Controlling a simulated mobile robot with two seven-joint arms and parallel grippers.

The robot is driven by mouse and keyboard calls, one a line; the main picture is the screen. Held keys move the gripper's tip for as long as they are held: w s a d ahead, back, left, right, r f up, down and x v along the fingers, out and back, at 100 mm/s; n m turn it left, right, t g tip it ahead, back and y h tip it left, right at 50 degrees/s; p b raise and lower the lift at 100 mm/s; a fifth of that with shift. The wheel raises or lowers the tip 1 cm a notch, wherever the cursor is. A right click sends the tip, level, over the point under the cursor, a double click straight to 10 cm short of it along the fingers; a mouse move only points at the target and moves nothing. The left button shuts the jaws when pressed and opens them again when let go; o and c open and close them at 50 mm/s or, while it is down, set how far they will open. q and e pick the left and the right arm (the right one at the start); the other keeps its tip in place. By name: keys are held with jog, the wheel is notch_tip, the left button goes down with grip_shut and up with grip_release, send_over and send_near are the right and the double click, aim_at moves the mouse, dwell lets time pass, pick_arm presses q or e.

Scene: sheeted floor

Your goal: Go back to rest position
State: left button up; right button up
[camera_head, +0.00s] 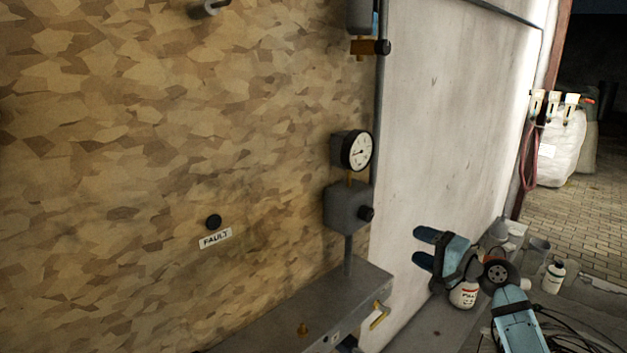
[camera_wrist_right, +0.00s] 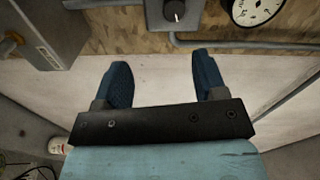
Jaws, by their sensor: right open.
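My right gripper (camera_head: 420,248) is at the lower right of the head view, in front of the white wall panel. Its two blue fingers point left toward the grey valve box and are spread apart with nothing between them. In the right wrist view the gripper (camera_wrist_right: 162,84) is also open and empty, with the pale wall behind the fingers. The arm behind it is light blue. My left gripper is in neither view.
A pressure gauge (camera_head: 357,151) sits above a grey box with a black knob (camera_head: 366,213). Below is a grey ledge (camera_head: 330,300) with a brass tap (camera_head: 380,315). A FAULT label (camera_head: 215,238) is on the board.

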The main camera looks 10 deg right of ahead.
jog(key=s+a+f+n+g+h, duration=0.1)
jog(key=s+a+f+n+h, duration=0.1)
jog(key=s+f, duration=0.6)
jog(key=s+a+f+n+g+h, duration=0.1)
jog(key=s+a+f+n+h, duration=0.2)
jog(key=f, duration=0.9)
jog(key=s+a+f+n, duration=0.2)
jog(key=s+f, duration=0.2)
jog(key=s, duration=0.4)
jog(key=s+a+f+n+h+p, duration=0.1)
jog(key=s+f, duration=0.3)
jog(key=s, duration=0.4)
jog(key=s+a+f+n+g+h, duration=0.1)
jog(key=s+a+f+n, duration=0.2)
jog(key=s, duration=0.5)
jog(key=shift+s+a+f+n+p, duration=0.3)
jog(key=shift+s+f+n+p, duration=0.1)
jog(key=shift+n, duration=0.1)
jog(key=shift+w, duration=0.1)
